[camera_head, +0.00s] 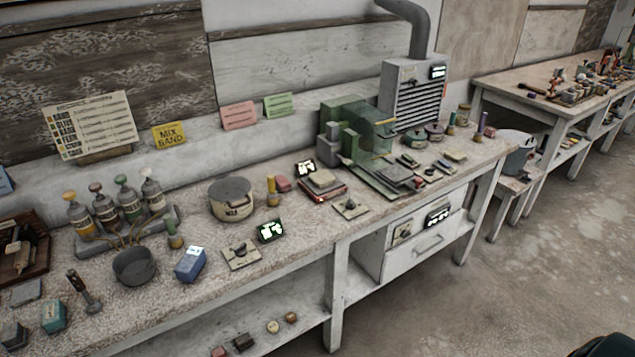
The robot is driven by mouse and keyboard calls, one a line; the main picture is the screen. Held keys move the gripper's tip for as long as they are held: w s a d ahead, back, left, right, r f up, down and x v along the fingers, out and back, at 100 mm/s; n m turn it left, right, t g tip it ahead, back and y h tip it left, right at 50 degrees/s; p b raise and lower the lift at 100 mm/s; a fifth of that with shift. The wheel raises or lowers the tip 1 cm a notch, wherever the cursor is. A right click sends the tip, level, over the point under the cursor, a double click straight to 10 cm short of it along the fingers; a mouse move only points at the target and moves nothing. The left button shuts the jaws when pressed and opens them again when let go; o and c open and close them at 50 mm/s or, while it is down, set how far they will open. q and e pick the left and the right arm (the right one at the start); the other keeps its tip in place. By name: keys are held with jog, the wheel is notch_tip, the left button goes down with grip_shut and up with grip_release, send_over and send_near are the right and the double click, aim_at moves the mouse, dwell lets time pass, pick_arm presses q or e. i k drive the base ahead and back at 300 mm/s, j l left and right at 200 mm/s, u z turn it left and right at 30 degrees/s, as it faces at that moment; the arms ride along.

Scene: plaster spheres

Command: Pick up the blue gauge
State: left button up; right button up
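A small blue box-shaped object with a white label on its top (190,265) stands on the near edge of the long workbench, just right of a dark grey pot (134,266). It is the bluest item on the bench and may be the blue gauge; I cannot make out a dial on it. A teal block (53,316) sits further left on the same bench. Neither of my grippers is in view.
The workbench (300,228) is crowded. A lidded pot (231,198), a small lit display (271,231) and a flat plate with a knob (241,256) stand near the blue object. A green machine (357,135) is farther right. Open floor (520,270) lies at right.

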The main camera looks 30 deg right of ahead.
aim_at(192, 262)
jog(key=i+l+u, duration=0.3)
jog(key=i+l, duration=0.15)
jog(key=i+l+u, duration=0.15)
jog(key=l, duration=0.3)
jog(key=i+l+u, duration=0.25)
jog(key=i+l, duration=0.15)
jog(key=l, duration=0.3)
jog(key=i+l+u, duration=0.15)
jog(key=l, duration=0.25)
